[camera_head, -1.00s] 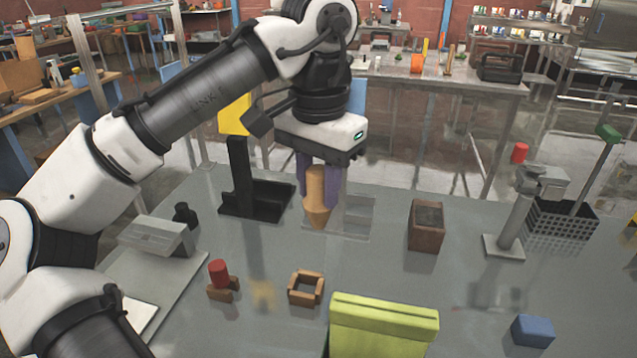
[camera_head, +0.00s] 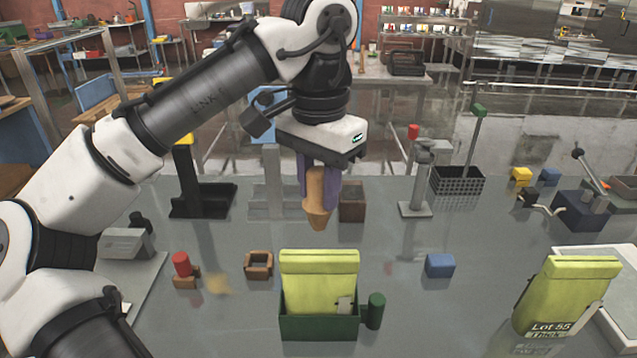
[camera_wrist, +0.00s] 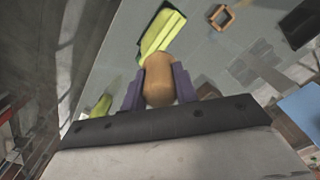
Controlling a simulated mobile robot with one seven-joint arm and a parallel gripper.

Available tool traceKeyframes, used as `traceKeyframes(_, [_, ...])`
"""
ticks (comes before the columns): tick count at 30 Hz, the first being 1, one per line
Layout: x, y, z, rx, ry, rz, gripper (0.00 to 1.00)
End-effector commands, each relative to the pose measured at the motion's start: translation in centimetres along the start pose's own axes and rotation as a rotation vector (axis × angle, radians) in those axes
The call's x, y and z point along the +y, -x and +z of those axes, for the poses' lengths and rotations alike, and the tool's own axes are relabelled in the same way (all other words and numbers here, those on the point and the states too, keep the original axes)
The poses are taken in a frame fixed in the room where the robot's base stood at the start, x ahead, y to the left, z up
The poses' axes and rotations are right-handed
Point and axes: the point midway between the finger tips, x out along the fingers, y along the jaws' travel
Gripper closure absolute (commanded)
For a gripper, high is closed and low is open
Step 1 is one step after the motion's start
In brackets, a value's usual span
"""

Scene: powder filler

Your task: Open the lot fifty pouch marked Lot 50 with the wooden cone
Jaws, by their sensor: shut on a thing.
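My gripper (camera_head: 319,180) is shut on the wooden cone (camera_head: 318,205), which points tip down above the table behind a yellow-green pouch. The wrist view also shows the cone (camera_wrist: 159,82) between the purple fingers. That pouch (camera_head: 319,268) stands upright in a dark green holder (camera_head: 319,328), its top closed; I see no readable lot label on it. A second yellow-green pouch (camera_head: 565,290) at the right leans near a white tray and reads "Lot 55 Thick". No label reading Lot 50 is visible. The wrist view shows a yellow-green pouch (camera_wrist: 163,30) beyond the cone.
A dark green cylinder (camera_head: 375,310) stands right of the holder. A wooden square ring (camera_head: 259,265), red cylinder (camera_head: 181,264) and blue block (camera_head: 440,265) sit nearby. A brown box (camera_head: 352,208) is behind the cone. A white tray (camera_head: 610,335) is at right.

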Motion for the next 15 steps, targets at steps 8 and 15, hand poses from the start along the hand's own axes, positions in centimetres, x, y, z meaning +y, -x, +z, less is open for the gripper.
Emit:
traceKeyframes(8, [0.0,-1.3,0.0,0.0,-0.001,0.0,0.94])
traceKeyframes(15, [0.0,-3.5,0.0,0.001,0.0,-0.001,0.94])
